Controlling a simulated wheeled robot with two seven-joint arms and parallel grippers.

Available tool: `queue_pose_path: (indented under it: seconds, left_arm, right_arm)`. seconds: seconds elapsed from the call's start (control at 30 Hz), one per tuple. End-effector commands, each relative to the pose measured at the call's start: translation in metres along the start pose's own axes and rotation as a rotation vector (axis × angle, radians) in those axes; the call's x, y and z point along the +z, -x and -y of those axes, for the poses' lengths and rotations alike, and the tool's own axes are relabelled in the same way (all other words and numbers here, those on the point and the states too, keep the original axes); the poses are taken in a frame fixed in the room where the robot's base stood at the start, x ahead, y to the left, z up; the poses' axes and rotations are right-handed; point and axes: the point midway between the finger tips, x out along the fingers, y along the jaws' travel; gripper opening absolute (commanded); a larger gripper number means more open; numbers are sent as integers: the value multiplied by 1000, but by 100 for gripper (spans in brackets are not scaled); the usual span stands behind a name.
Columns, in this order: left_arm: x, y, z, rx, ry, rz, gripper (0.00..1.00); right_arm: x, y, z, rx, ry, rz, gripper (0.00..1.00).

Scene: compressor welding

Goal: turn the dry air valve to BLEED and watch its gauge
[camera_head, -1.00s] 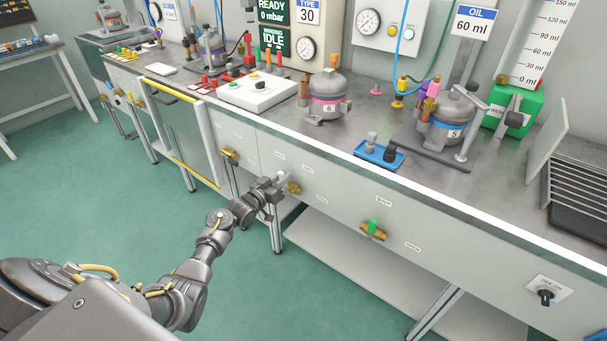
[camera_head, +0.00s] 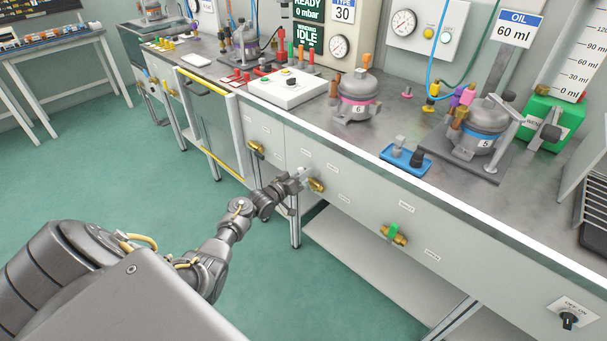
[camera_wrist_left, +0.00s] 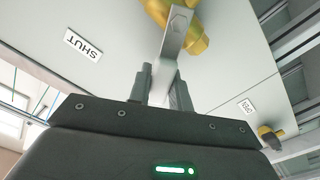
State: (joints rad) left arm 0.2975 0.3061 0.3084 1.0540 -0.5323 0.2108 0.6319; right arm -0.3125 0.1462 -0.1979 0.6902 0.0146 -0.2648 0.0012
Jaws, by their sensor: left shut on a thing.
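A brass valve (camera_head: 316,185) with a pale grey lever sits on the bench's front panel. My left gripper (camera_head: 298,180) is at this valve. In the left wrist view my left gripper (camera_wrist_left: 165,88) is shut on the grey lever (camera_wrist_left: 175,36), with the brass valve body (camera_wrist_left: 190,22) just beyond. A label reading SHUT (camera_wrist_left: 83,44) shows upside down at the left; a smaller label (camera_wrist_left: 246,106) is at the right. Two dial gauges, one on a wall panel (camera_head: 404,23) and one beside the displays (camera_head: 339,46), have needles too small to read. My right gripper is not in view.
Another brass valve (camera_head: 256,149) is left of this one, and a green-handled valve (camera_head: 394,234) is to the right. An OFF/ON switch (camera_head: 568,320) is at the lower right. A shelf (camera_head: 365,250) lies under the bench. The green floor (camera_head: 130,180) is clear.

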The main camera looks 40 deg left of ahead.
Motion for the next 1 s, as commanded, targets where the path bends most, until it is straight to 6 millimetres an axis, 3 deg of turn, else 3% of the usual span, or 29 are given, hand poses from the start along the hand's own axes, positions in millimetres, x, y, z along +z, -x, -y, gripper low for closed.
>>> queue_pose_path:
  seconds: [0.1, 0.13, 0.3, 0.67, 1.0]
  left_arm:
    - [1, 0, 0, -1, 4, 1, 0]
    - [1, 0, 0, -1, 4, 1, 21]
    - [1, 0, 0, -1, 3, 1, 42]
    - [0, 7, 0, -1, 0, 1, 42]
    - [1, 70, 0, -2, 0, 2, 42]
  right_arm:
    - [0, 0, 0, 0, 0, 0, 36]
    - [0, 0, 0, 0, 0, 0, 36]
    - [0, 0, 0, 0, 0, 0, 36]
    - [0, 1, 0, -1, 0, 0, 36]
    - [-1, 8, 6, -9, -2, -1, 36]
